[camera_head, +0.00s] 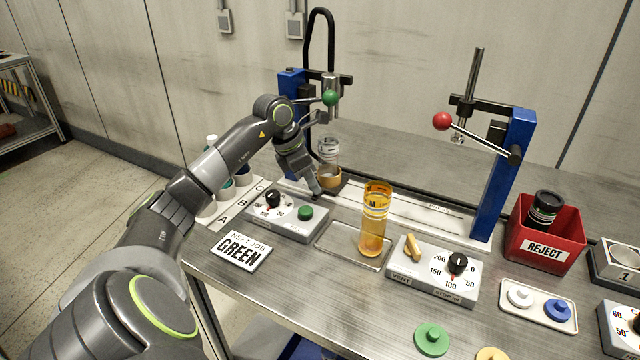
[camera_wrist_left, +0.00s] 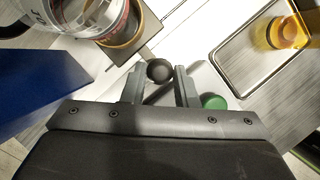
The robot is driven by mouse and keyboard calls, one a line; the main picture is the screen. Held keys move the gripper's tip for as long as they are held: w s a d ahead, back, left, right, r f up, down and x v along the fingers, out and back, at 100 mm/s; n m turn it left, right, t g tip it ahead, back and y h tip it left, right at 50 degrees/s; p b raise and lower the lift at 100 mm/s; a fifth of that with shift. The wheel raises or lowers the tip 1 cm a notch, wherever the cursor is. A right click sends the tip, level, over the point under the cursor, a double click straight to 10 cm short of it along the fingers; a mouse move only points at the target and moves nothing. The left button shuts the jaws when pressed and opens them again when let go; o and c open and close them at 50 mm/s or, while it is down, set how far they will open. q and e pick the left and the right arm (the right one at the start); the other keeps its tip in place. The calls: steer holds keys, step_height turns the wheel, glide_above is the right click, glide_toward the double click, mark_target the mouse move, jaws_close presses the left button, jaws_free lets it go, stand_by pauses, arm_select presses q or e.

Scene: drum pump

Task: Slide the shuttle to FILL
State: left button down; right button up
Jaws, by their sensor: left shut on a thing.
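The shuttle (camera_head: 330,181) is at the left end of the pale rail (camera_head: 420,213), under the left blue post's nozzle. It carries a tan ring with a clear container (camera_head: 329,151) standing in it. In the left wrist view the ring (camera_wrist_left: 130,28) and the clear container (camera_wrist_left: 85,12) show at the top left. My left gripper (camera_head: 315,191) is beside the shuttle's front. In the wrist view its two fingers (camera_wrist_left: 160,80) are shut on the shuttle's round black knob (camera_wrist_left: 159,70). The FILL marking is not readable. My right gripper is not in view.
A lever with a green ball (camera_head: 330,97) stands above the shuttle. A red-ball lever (camera_head: 442,121) is on the right post (camera_head: 506,165). An amber bottle (camera_head: 374,225) stands on a tray before the rail. A dial box (camera_head: 285,218) lies below my gripper. The rail's middle looks clear.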

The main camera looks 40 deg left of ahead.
arm_select(q)
steer(key=shift+a+r, duration=0.1)
steer(key=shift+a, duration=0.1)
steer(key=c, duration=1.6)
jaws_free()
steer(key=o, duration=0.5)
steer(key=shift+s+a, duration=0.1)
steer(key=shift+a, duration=0.1)
steer(key=shift+c, duration=0.2)
steer(key=shift+d, duration=0.15)
